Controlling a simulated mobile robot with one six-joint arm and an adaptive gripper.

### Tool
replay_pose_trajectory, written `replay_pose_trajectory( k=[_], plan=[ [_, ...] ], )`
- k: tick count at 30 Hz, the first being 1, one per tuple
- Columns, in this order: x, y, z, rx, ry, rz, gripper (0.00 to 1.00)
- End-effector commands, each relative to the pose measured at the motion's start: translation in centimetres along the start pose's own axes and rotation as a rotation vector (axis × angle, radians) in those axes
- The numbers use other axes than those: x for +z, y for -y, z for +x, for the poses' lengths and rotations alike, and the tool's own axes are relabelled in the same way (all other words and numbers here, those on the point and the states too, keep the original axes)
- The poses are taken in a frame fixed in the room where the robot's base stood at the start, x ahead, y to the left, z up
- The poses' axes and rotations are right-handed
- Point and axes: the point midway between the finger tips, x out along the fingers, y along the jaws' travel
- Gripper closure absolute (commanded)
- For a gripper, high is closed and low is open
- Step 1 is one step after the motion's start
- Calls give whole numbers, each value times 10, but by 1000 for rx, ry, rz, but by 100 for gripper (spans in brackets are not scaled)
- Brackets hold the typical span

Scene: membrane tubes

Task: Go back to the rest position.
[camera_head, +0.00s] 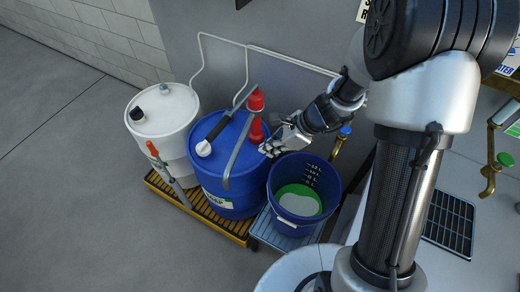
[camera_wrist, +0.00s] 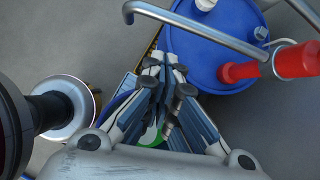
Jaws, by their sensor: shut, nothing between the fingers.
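My gripper (camera_head: 272,150) is at the end of my arm, above the gap between the blue drum (camera_head: 230,178) and the blue bucket (camera_head: 300,196). In the wrist view my gripper (camera_wrist: 166,68) has its fingertips together with nothing between them. The blue drum (camera_wrist: 210,50) lies just beyond the fingertips in that view. The bucket is mostly hidden behind the fingers there.
A red hand pump (camera_head: 256,112) and a bent metal pipe (camera_head: 236,150) rise from the blue drum, close to my gripper. A white drum (camera_head: 165,125) stands to the left. A yellow-edged pallet (camera_head: 222,227) is below. Open floor (camera_head: 60,200) lies at left.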

Motion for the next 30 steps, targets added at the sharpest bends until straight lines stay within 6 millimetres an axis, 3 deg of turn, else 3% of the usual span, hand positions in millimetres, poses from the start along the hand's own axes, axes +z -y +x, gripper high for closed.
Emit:
replay_pose_trajectory(
  k=[3,14,17,20,24,30],
  plan=[
    [0,-1,-14,0,1,2,100],
    [1,-2,-20,1,-1,-8,100],
    [9,-6,-32,-3,-8,-81,100],
    [25,-18,-56,-4,-30,-250,100],
    [48,-50,-103,0,-95,-595,100],
    [58,-103,-163,26,-240,-1085,100]
  ],
)
